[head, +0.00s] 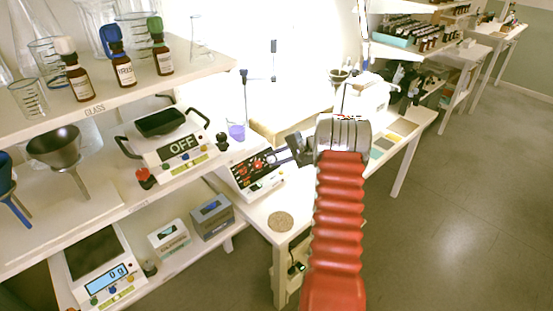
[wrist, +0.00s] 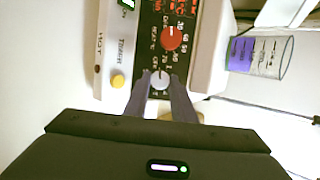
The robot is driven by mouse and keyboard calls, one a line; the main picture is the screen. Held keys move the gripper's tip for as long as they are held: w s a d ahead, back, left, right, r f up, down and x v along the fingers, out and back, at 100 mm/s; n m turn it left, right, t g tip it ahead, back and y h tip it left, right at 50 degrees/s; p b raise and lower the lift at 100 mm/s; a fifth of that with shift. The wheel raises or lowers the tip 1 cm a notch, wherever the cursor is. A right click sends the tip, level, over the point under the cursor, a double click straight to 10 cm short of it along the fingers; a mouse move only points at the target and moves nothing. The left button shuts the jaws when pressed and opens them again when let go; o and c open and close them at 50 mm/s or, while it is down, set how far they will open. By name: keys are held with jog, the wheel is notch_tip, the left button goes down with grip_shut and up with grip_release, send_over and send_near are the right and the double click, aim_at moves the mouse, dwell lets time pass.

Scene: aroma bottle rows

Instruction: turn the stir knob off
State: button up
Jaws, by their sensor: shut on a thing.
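The stirrer hotplate (head: 252,178) stands on the white bench, its dark control panel (wrist: 152,24) facing me. The panel carries a red knob (wrist: 173,38) and, nearer to me, a pale grey knob (wrist: 159,80) with a marker line. Printed numbers ring both knobs; the word naming each is too small to read surely. My gripper (wrist: 160,84) has its two dark fingers on either side of the pale knob, shut on it. In the head view my gripper (head: 278,158) reaches the panel from the right, and its fingertips hide the pale knob there.
A beaker of purple liquid (head: 237,131) stands behind the hotplate. A yellow button (wrist: 118,81) is beside the panel. A round cork mat (head: 281,221) lies on the bench in front.

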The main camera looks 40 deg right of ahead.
jog(key=shift+s+a+f, duration=0.1)
jog(key=shift+f, duration=0.05)
jog(key=o, duration=1.1)
jog(key=shift+c, duration=0.2)
jog(key=v, duration=1.3)
jog(key=shift+s+r, duration=0.25)
jog(key=shift+r, duration=0.05)
